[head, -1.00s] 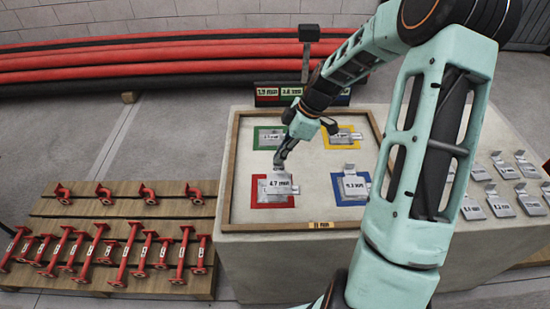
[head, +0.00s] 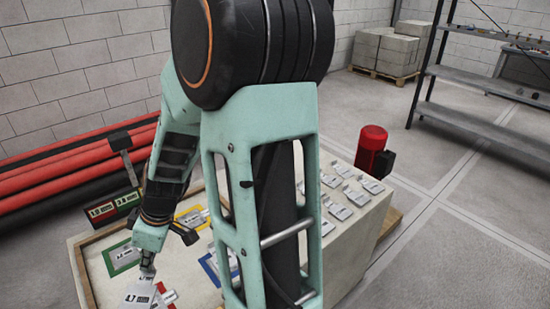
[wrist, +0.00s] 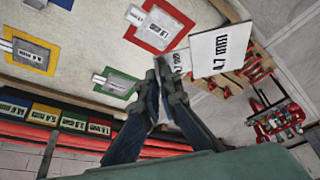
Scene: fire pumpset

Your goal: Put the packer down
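My gripper (head: 148,268) is shut on a light grey packer marked 4.7 mm (head: 140,297). The packer also shows in the wrist view (wrist: 220,52), tilted and jutting beyond the fingertips (wrist: 163,80). The head view has the packer at the bottom edge, over the front of the wood-rimmed tray (head: 86,280). A red square (wrist: 158,25) in the tray has a labelled plate inside it in the wrist view. Whether the held packer touches anything is unclear. My arm hides part of the tray.
Green (head: 121,256), yellow (head: 191,218) and blue (head: 218,266) squares hold other plates. A rack of coloured labels (head: 113,207) stands behind the tray. Several loose packers (head: 338,211) lie on the right of the block. A red motor (head: 372,148) and metal shelving (head: 470,80) stand beyond.

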